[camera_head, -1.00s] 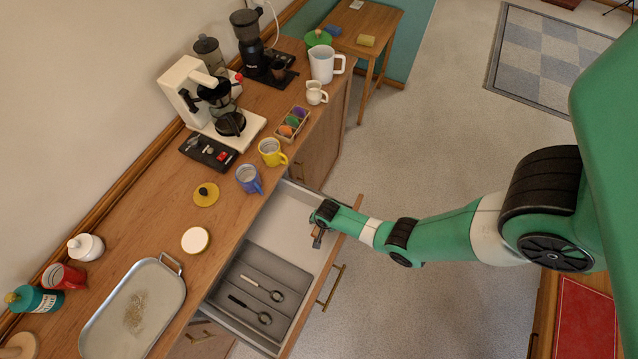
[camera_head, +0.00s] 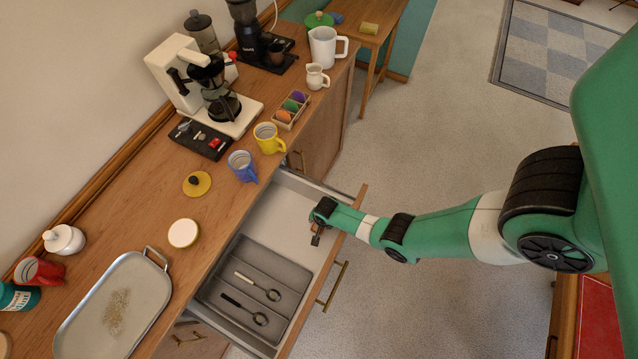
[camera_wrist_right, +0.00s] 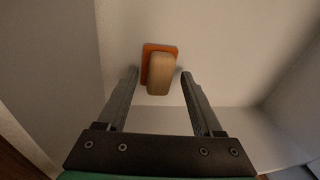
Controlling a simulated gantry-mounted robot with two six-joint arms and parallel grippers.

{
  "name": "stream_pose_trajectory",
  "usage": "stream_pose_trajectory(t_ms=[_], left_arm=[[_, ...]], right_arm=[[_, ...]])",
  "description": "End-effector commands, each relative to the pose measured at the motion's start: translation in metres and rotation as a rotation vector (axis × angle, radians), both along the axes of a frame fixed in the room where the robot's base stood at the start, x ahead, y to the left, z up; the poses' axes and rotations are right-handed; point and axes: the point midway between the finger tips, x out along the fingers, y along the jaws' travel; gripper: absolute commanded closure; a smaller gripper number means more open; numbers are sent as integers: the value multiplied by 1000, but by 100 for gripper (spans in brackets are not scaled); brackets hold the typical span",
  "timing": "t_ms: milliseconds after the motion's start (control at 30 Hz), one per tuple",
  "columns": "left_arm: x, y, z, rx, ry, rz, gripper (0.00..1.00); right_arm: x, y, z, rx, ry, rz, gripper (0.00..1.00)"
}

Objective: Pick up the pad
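The pad (camera_wrist_right: 160,70), a tan block with an orange layer behind it, lies on the pale drawer floor in the right wrist view. My right gripper (camera_wrist_right: 158,77) is open, with one finger to each side of the pad and a gap on both sides. The pad lies at and just beyond the fingertips. In the head view my right gripper (camera_head: 316,236) reaches down into the open drawer (camera_head: 275,213); I cannot make out the pad there. My left gripper is not in view.
A grey cutlery tray (camera_head: 224,285) with two spoon-like utensils fills the drawer's near part. The drawer front (camera_head: 345,235) and walls border the gripper. Mugs, including a blue one (camera_head: 241,167), stand on the counter (camera_head: 150,205) above. The floor right of the drawer is clear.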

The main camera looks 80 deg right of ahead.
Motion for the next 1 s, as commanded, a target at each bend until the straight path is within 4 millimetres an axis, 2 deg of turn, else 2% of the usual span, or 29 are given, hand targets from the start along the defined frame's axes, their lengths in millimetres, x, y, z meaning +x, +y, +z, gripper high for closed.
stream_pose_trajectory(t_ms=[33,300,367,733,867,1000], left_arm=[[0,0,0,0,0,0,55],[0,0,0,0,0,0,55],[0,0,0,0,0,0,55],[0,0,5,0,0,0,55],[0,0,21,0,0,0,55],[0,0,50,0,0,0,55]], right_arm=[[0,0,0,0,0,0,44],[0,0,0,0,0,0,92],[0,0,0,0,0,0,100],[0,0,5,0,0,0,100],[-1,0,24,0,1,0,100],[-1,0,55,0,1,0,100]])
